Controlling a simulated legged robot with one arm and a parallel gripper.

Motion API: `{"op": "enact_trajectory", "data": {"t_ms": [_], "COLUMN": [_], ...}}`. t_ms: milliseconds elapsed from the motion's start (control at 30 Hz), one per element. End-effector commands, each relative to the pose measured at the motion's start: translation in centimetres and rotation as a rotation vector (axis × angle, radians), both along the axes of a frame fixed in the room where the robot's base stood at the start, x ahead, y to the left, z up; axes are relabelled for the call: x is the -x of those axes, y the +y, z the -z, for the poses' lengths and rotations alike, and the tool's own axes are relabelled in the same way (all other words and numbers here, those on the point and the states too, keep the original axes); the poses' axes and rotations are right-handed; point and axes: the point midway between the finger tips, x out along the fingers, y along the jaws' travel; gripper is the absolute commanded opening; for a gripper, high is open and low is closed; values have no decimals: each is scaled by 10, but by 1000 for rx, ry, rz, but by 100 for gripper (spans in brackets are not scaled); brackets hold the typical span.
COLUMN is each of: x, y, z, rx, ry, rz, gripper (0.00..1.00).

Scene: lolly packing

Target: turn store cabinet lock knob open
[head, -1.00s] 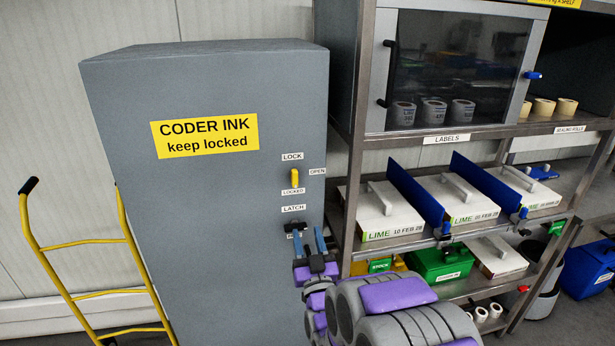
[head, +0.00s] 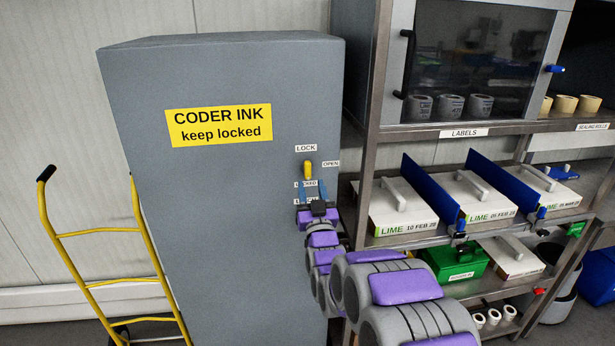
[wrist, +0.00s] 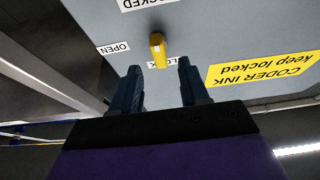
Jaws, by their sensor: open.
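The grey store cabinet (head: 230,230) has a yellow lock knob (head: 308,169) on its front near the right edge. The knob stands upright, in line with the LOCK label above and the LOCKED label below; the OPEN label is to its right. My gripper (head: 312,190) is just below the knob in the head view, partly covering the lower labels and hiding the latch. In the wrist view, which is upside down, the knob (wrist: 157,50) shows beyond and between the spread fingers (wrist: 160,82). The fingers are open and empty; contact with the knob is not visible.
A metal shelf rack (head: 385,130) with lime cartons and blue dividers stands close on the right. A yellow hand truck (head: 95,235) stands to the left. The cabinet's front around the knob is clear.

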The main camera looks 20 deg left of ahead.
Motion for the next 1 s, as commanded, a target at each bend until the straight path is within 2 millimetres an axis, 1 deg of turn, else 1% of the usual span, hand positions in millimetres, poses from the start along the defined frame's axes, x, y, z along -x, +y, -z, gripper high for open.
{"op": "enact_trajectory", "data": {"t_ms": [200, 400, 600, 900, 1000], "x": [-21, -36, -42, -43, -43], "y": [13, 23, 27, 27, 27], "z": [-10, -17, -20, -21, -21], "rx": [-2, 0, 1, 1, 1], "ry": [-2, -1, 0, 0, 0], "rz": [1, 0, 0, 0, 0], "gripper": [45, 45, 45, 45, 36]}}
